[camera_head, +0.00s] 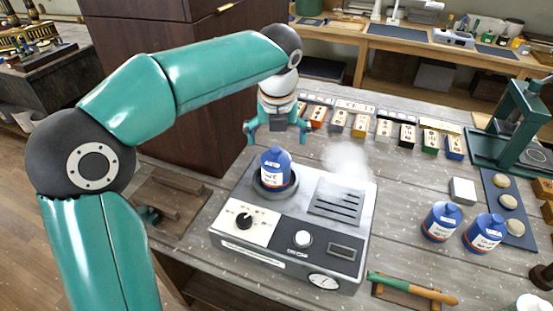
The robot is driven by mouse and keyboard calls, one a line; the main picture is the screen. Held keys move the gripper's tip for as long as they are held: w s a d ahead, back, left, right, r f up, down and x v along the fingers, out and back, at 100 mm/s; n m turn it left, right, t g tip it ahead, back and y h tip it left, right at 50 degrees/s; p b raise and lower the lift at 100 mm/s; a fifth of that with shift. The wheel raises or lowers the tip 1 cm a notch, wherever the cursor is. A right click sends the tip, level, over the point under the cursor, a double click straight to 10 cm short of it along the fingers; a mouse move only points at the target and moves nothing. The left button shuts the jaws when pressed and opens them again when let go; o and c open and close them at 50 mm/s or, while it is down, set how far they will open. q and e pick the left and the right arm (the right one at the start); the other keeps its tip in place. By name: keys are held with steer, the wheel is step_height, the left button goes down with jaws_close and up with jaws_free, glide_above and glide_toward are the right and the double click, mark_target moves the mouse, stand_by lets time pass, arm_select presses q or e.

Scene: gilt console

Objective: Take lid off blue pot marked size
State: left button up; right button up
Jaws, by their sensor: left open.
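A blue pot (275,178) with a white label and a blue lid (275,154) stands upright in the round well of the grey heating unit (231,218). Its label is too small to read surely. Two similar blue pots stand on the bench at the right, one (441,222) left of the other (484,234). Their labels are also hard to read. My left gripper (277,135) is open and empty, fingers spread, just above and behind the lid in the picture, apart from it. My right gripper is out of view.
Pale steam (346,160) rises behind the unit's slotted vent (338,201). A row of small labelled blocks (360,123) lies behind it. A green-handled brush (412,288) lies at the front right. A green press (510,130) stands at the far right.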

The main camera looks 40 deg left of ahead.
mark_target(276, 149)
arm_select(q)
steer(key=shift+x, duration=2.4)
steer(key=shift+s, duration=0.2)
steer(key=c, duration=1)
